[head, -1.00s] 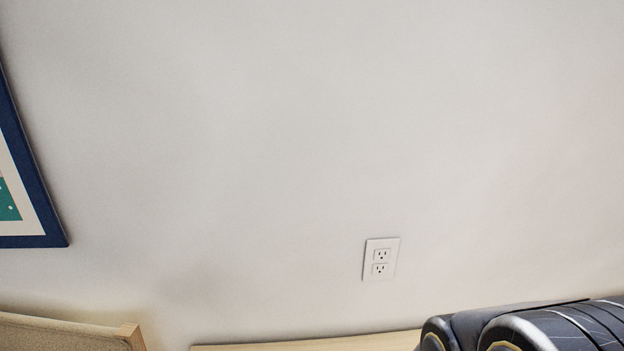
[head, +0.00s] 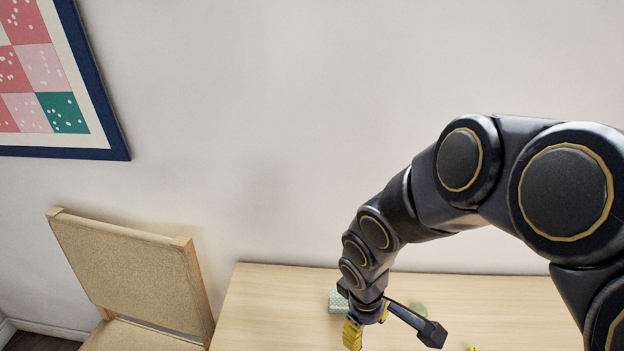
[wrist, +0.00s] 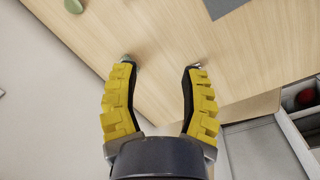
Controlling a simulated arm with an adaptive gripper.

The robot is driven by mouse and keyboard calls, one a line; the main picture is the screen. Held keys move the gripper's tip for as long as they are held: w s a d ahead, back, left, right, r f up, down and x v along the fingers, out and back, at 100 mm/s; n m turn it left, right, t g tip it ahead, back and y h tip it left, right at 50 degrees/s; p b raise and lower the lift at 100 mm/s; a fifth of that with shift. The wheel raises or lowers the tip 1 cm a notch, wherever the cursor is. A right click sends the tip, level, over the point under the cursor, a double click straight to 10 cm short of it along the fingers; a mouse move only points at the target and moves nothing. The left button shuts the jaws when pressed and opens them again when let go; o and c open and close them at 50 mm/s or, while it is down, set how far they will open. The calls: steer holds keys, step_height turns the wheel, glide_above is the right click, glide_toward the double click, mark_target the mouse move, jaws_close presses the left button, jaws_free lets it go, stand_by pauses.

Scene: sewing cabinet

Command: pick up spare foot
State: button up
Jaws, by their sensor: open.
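My gripper (wrist: 162,64) is open in the wrist view, its two yellow fingers spread over the pale wooden tabletop (wrist: 150,25). A small shiny metal piece (wrist: 196,65) shows at the tip of the right finger. It may be the spare foot, but it is too small and too covered to tell. A small greenish thing (wrist: 127,58) shows at the tip of the left finger. Nothing is visible between the fingers except bare wood. In the head view, one yellow finger (head: 353,335) shows at the bottom edge, and no spare foot can be made out there.
A teal patterned box (head: 336,301) stands behind my wrist, and a pale green round thing (head: 418,308) lies to its right. A chair (head: 135,265) is left of the table (head: 270,300). In the wrist view, an open compartment (wrist: 265,150) and a red item (wrist: 305,97) show at right.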

steer(key=a+f+n+y, duration=0.1)
steer(key=a+f+n, duration=0.1)
steer(key=a+f, duration=0.2)
steer(key=a+f+n+y, duration=0.1)
steer(key=a+f+n, duration=0.1)
steer(key=a+f, duration=0.1)
steer(key=w+a+f+n+y, duration=0.1)
steer(key=a+f+n, duration=0.1)
steer(key=a+f, duration=0.2)
steer(key=shift+a+f+n, duration=0.3)
steer(key=shift+a+f, duration=0.05)
steer(key=shift+w+a+f, duration=0.1)
steer(key=shift+a+f, duration=0.05)
steer(key=shift+f, duration=1.1)
steer(key=shift+w+a+f, duration=0.1)
steer(key=shift+a+f, duration=0.1)
steer(key=shift+f, duration=1.1)
steer(key=shift+w+a+f, duration=0.1)
steer(key=shift+a+f, duration=0.05)
steer(key=shift+f, duration=1.1)
jaws_close()
